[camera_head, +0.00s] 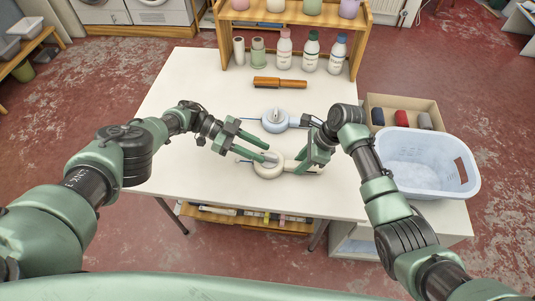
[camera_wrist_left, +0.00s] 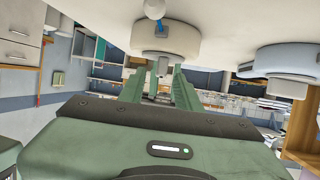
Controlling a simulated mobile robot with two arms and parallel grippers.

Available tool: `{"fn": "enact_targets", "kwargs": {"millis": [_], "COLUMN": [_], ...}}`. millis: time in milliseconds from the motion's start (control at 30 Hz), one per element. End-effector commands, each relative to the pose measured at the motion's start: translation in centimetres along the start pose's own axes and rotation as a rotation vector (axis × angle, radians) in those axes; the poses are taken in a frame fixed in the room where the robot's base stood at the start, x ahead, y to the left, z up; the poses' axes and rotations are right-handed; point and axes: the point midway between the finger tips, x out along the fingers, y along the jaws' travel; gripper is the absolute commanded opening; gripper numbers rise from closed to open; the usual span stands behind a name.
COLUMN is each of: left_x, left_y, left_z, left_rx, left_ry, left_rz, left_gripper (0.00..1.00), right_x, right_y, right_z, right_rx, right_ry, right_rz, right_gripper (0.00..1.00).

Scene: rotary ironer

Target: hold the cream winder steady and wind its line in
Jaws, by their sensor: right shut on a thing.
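The cream winder (camera_head: 267,170) lies on the white table, its round body to the left and its handle to the right. My right gripper (camera_head: 308,163) is shut on the winder's handle. In the left wrist view the cream winder (camera_wrist_left: 166,36) appears upside down beyond the spread fingers (camera_wrist_left: 158,88). A short blue line end with a pale bead (camera_wrist_left: 154,9) shows in front of it. The fingers partly hide the winder's top in the head view.
A light-blue winder (camera_head: 275,121) lies just behind. A pale-blue basket (camera_head: 413,190) and a cardboard box (camera_head: 436,112) are at right. The table's left side is clear.

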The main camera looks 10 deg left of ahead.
Motion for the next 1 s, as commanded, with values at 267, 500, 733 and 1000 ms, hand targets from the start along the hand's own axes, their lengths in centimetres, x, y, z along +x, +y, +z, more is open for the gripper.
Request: {"fn": "enact_targets", "kwargs": {"millis": [267, 500, 733, 1000], "left_x": [-3.3, -3.6, -3.6, -7.2], "left_y": [0.0, 0.0, 0.2, -0.2], "left_z": [0.0, 0.0, -0.1, -2.8], "left_rx": [0.0, 0.0, -0.002, 0.047], "left_ry": [0.001, 0.001, 0.042, 0.306], "left_rz": [-0.001, 0.0, -0.024, -0.252], "left_gripper": [0.34, 0.34, 0.71, 0.71], "right_x": [0.0, 0.0, 0.0, 0.0], "right_y": [0.0, 0.0, 0.0, 0.0], "right_z": [0.0, 0.0, 0.0, 0.0], "right_rx": [0.0, 0.0, 0.0, 0.0], "right_ry": [0.0, 0.0, 0.0, 0.0], "right_rz": [0.0, 0.0, 0.0, 0.0], "right_gripper": [0.0, 0.0, 0.0, 0.0]}}
